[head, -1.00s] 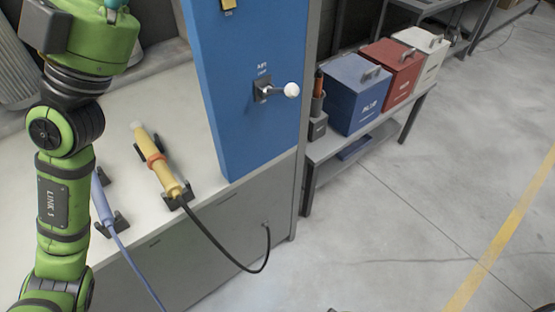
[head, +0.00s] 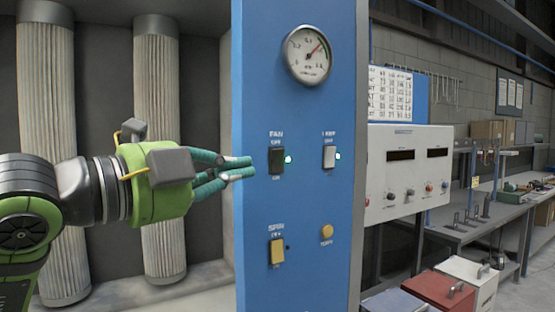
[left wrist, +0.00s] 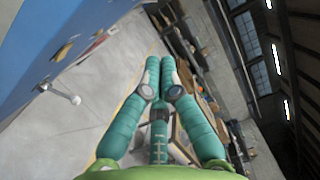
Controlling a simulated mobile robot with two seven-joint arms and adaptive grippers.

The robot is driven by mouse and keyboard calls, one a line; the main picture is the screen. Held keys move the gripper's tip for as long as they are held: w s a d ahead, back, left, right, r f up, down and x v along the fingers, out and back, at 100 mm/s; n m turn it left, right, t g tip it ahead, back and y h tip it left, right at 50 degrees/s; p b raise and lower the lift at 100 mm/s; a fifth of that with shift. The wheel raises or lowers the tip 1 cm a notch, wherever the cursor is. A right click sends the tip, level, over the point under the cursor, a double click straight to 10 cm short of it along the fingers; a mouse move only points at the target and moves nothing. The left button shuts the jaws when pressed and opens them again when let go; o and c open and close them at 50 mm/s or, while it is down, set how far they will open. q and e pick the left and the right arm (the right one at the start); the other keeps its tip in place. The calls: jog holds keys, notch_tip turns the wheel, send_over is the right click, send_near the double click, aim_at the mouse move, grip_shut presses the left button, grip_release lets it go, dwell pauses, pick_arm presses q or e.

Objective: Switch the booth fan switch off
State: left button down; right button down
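The fan switch (head: 276,161) is a dark rocker on the blue panel (head: 305,205), under the word FAN. My left gripper (head: 253,167) has teal fingers, with the tips close together and nothing held. The tips are just left of the fan switch in the head view; whether they touch the panel I cannot tell. In the left wrist view my left gripper (left wrist: 160,62) shows its fingers side by side, and the blue panel (left wrist: 60,40) lies at the upper left. My right gripper is not in view.
Filter cylinders (head: 160,100) stand behind my arm.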

aim_at(277, 156)
pick_arm(q)
jog(key=w+d+p, duration=0.1)
jog(key=w+p, duration=0.2)
jog(key=w+d+p, duration=0.2)
jog(key=w+p, duration=0.1)
jog(key=w+d+r+p, duration=0.1)
jog(key=w+d+p, duration=0.1)
jog(key=w, duration=0.1)
jog(key=shift+w+d+p, duration=0.25)
jog(key=shift+w+p, duration=0.15)
jog(key=shift+w+a+f, duration=0.1)
jog(key=shift+w+a, duration=0.1)
jog(key=shift+a, duration=0.05)
jog(key=shift+d, duration=0.2)
jog(key=shift+w, duration=0.1)
